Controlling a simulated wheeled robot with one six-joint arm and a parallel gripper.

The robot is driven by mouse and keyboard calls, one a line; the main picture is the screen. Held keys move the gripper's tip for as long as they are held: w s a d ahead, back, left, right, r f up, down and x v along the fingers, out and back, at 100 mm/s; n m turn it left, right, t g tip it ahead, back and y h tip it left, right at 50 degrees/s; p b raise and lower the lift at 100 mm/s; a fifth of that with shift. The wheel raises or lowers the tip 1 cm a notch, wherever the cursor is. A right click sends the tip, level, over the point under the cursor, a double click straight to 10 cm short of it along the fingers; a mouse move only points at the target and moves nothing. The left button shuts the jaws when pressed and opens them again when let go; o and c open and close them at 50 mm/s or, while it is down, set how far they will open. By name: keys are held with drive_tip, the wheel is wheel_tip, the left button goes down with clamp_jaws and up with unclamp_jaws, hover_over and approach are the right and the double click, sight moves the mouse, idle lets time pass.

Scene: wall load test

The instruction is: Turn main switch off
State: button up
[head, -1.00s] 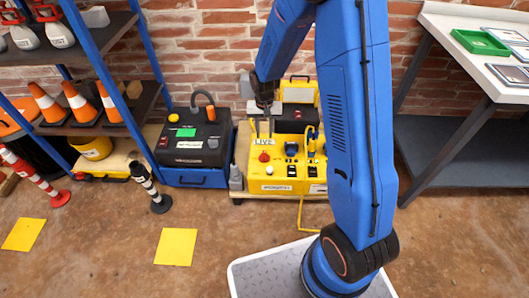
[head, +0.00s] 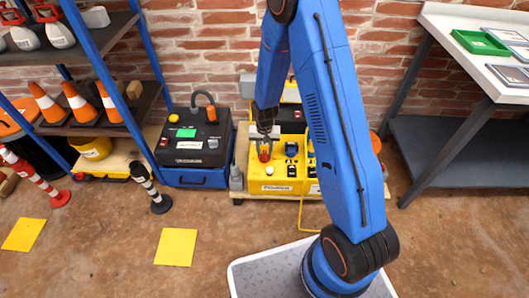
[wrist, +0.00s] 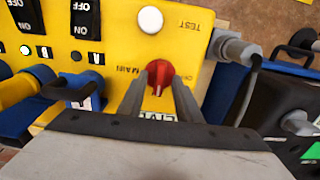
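The main switch is a red rotary knob (wrist: 158,74) on the yellow panel (wrist: 205,50), beside the printed word MAIN. It also shows in the head view (head: 265,156), partly covered by the fingers. My gripper (wrist: 160,84) is open, pointing at the panel, with one fingertip on each side of the knob and a gap showing beside it. I cannot tell how deep the fingers reach or whether either touches. In the head view my gripper (head: 264,148) is over the left part of the yellow box (head: 272,187). A label behind the fingers is partly hidden.
A white button (wrist: 150,18) near the word TEST and black ON/OFF switches (wrist: 86,18) share the panel. A grey plug with cable (wrist: 235,48) sits at its edge. A black-and-blue unit (head: 195,150) stands left of the box. Blue shelving (head: 100,70) is further left.

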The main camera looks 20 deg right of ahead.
clamp_jaws()
drive_tip(key=shift+n, duration=0.3)
drive_tip(key=n, duration=0.3)
drive_tip(key=shift+n, duration=0.3)
drive_tip(key=n, duration=1.3)
drive_tip(key=shift+n, duration=0.3)
